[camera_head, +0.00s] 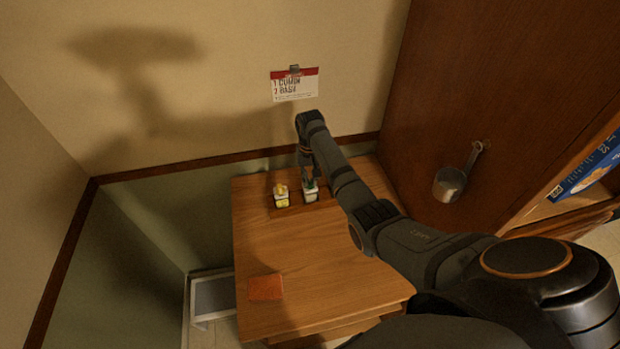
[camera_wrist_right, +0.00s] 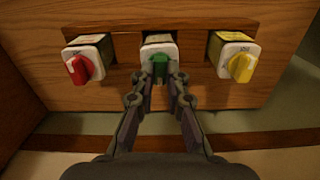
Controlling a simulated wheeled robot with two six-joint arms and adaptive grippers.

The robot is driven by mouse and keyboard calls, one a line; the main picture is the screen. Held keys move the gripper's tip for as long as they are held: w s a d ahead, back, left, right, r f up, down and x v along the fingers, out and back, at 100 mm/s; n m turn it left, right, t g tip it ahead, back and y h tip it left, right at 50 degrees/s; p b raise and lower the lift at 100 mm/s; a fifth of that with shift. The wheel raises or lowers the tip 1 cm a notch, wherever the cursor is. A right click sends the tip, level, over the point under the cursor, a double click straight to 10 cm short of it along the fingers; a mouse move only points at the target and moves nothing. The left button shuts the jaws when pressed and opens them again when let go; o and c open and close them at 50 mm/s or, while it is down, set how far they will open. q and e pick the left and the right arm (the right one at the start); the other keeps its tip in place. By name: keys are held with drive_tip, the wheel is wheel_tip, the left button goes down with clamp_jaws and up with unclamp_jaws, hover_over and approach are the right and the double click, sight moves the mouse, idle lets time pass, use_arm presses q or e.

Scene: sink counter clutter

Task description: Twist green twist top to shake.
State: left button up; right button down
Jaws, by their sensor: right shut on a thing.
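The green twist top (camera_wrist_right: 159,66) sits on the middle jar (camera_wrist_right: 158,48) of a row, seen in the right wrist view. My right gripper (camera_wrist_right: 160,74) is shut on the green top, one finger on each side of its raised grip. In the head view my right gripper (camera_head: 311,182) reaches down to the middle jar (camera_head: 311,195), and its fingers cover most of the green top. The jar stands upright at the back of the wooden table. My left gripper shows in neither view.
A jar with a yellow top (camera_head: 281,191) and one with a red top (camera_wrist_right: 79,68) flank the middle jar. An orange-red square (camera_head: 265,287) lies on the wooden table (camera_head: 290,245), otherwise mostly clear. A card (camera_head: 295,85) hangs on the wall; a metal scoop (camera_head: 450,184) hangs right.

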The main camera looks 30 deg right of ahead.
sight(310, 181)
drive_tip(key=shift+n, duration=0.3)
drive_tip(key=c, duration=1.3)
unclamp_jaws()
drive_tip(key=shift+c, duration=0.2)
wheel_tip(310, 181, up, 12)
